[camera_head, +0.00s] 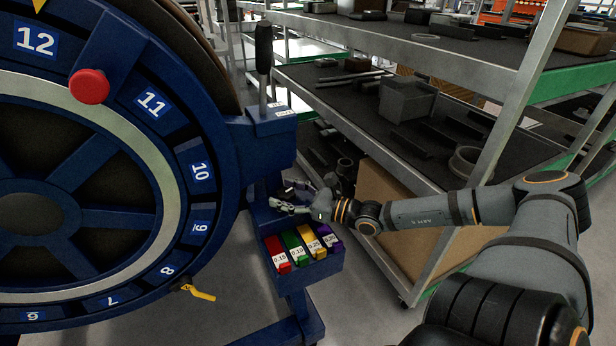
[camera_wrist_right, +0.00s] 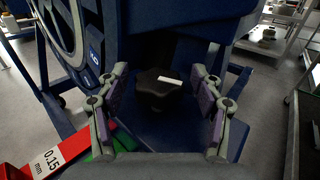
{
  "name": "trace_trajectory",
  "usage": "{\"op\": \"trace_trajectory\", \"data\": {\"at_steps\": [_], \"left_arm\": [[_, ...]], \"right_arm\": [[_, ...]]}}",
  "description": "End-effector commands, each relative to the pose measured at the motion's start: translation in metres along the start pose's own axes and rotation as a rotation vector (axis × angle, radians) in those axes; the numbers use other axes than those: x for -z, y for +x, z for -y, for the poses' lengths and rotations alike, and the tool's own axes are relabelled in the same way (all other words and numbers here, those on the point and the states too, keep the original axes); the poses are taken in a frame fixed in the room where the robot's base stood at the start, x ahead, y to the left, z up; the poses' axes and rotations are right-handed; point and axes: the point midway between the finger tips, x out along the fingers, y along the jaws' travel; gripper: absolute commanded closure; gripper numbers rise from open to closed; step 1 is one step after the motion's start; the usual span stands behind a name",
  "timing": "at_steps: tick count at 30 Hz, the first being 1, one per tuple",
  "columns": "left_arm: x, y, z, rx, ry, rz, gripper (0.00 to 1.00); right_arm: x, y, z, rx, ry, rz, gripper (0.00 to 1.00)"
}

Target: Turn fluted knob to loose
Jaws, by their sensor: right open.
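The fluted knob (camera_wrist_right: 160,88) is black with lobed edges and a white mark on its face. It sits on the blue stand in the right wrist view, between the spread fingers of my right gripper (camera_wrist_right: 162,105). The fingers stand apart on both sides of it, and no contact shows. In the head view my right gripper (camera_head: 290,200) reaches in from the right at the blue stand, above the coloured blocks. The knob is hard to make out there, dark against the stand behind the fingers. My left gripper is not in view.
A large blue numbered wheel (camera_head: 168,150) with a red button (camera_head: 89,86) fills the left. A blue tray (camera_head: 330,262) holds several coloured thickness blocks just below the gripper. A yellow lever (camera_head: 199,292) sits at the wheel's lower rim. Metal shelving (camera_head: 400,140) stands right.

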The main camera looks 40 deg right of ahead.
Motion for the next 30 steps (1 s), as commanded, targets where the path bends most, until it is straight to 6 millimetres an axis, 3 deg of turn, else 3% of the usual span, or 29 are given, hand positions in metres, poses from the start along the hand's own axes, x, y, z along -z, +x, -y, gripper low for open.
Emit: {"op": "trace_trajectory", "data": {"at_steps": [9,20,30], "left_arm": [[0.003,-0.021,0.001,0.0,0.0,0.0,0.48],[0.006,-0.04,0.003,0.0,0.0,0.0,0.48],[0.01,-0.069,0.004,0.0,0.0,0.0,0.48]], "right_arm": [[-0.005,-0.002,0.003,0.159,0.004,0.005,0.33],[-0.004,-0.001,-0.002,0.231,0.006,0.0,0.33],[-0.005,-0.049,-0.013,0.225,0.0,-0.01,0.33]]}}
